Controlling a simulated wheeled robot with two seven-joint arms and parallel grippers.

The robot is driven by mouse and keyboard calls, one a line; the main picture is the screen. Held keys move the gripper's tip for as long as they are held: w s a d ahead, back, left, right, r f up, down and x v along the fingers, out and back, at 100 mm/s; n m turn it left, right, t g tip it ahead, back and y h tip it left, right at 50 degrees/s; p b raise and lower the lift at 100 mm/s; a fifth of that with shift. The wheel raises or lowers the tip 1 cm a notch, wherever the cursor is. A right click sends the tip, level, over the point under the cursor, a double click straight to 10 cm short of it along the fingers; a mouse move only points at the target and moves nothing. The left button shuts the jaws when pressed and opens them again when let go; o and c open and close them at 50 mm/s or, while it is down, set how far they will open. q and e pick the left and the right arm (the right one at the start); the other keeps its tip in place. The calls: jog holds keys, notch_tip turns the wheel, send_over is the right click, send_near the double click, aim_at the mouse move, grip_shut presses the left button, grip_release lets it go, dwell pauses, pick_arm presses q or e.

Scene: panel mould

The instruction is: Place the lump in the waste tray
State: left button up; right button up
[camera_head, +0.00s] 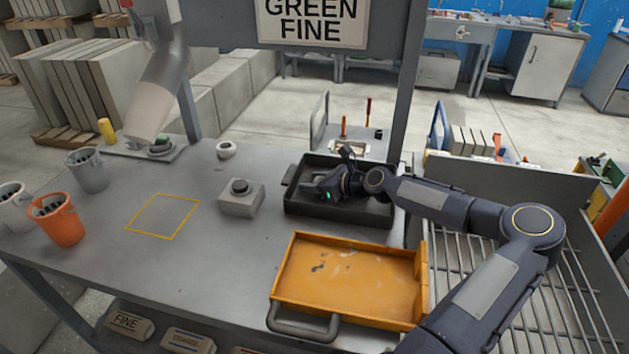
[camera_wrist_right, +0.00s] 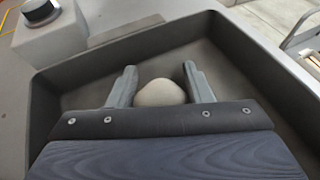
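A pale, rounded lump (camera_wrist_right: 160,93) is inside the dark tray (camera_wrist_right: 85,75) in the right wrist view. My right gripper (camera_wrist_right: 160,80) reaches down into this tray with its two fingers spread, one on each side of the lump. Narrow gaps show between the fingers and the lump, so it looks open and not gripping. In the head view the right gripper (camera_head: 328,188) is over the left part of the dark tray (camera_head: 345,215), and the lump is hidden there. I cannot tell from a label whether this is the waste tray. My left gripper is not in view.
An orange tray (camera_head: 345,277) with a few dark specks lies in front of the dark tray. A grey box with a button (camera_head: 241,200) stands to its left. A yellow outlined square (camera_head: 163,216) is empty. Cups, including an orange one (camera_head: 57,222), stand at the left.

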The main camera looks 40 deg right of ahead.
jog(key=o, duration=0.4)
jog(key=shift+c, duration=0.2)
jog(key=shift+s+r, duration=0.15)
jog(key=shift+r, duration=0.05)
jog(key=v, duration=1.1)
jog(key=shift+s+r+p, duration=0.2)
jog(key=shift+s+p, duration=0.1)
jog(key=shift+p, duration=0.05)
